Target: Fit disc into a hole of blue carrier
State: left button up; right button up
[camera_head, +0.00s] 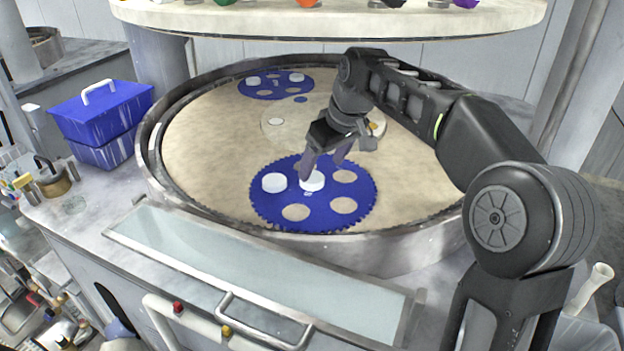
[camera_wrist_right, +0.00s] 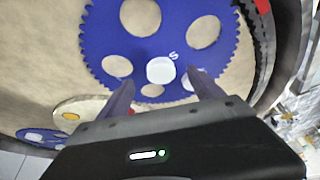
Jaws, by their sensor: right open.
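The near blue carrier (camera_head: 322,217) lies flat on the beige platen, with several round holes. One white disc (camera_head: 274,182) sits at its left hole. Another white disc (camera_head: 312,181) is over the solid middle of the carrier, beside a white S mark; in the right wrist view this disc (camera_wrist_right: 160,70) is between the fingertips. My right gripper (camera_head: 324,172) is open, pointing down with its fingers around that disc; it also shows in the right wrist view (camera_wrist_right: 158,80). Whether the fingers touch the disc is unclear. The gripper hides the carrier's far hole in the head view. My left gripper is not in view.
A raised metal rim (camera_head: 150,150) rings the platen (camera_head: 205,140). A second blue carrier (camera_head: 266,94) with white pieces lies at the back. A pale round hub (camera_head: 290,128) is between them. The upper platen (camera_head: 330,22) hangs above. A blue box (camera_head: 100,112) stands left.

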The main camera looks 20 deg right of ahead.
aim_at(313, 178)
jog(key=shift+w+a+f, duration=0.15)
jog(key=shift+w, duration=0.25)
jog(key=x, duration=0.4)
jog(key=shift+w+f+p, duration=0.1)
jog(key=shift+f+p, duration=0.25)
jog(key=shift+p, duration=0.05)
jog(key=shift+c, duration=0.5)
jog(key=c, duration=1.5)
jog(key=shift+o, duration=0.2)
jog(key=shift+r, duration=0.2)
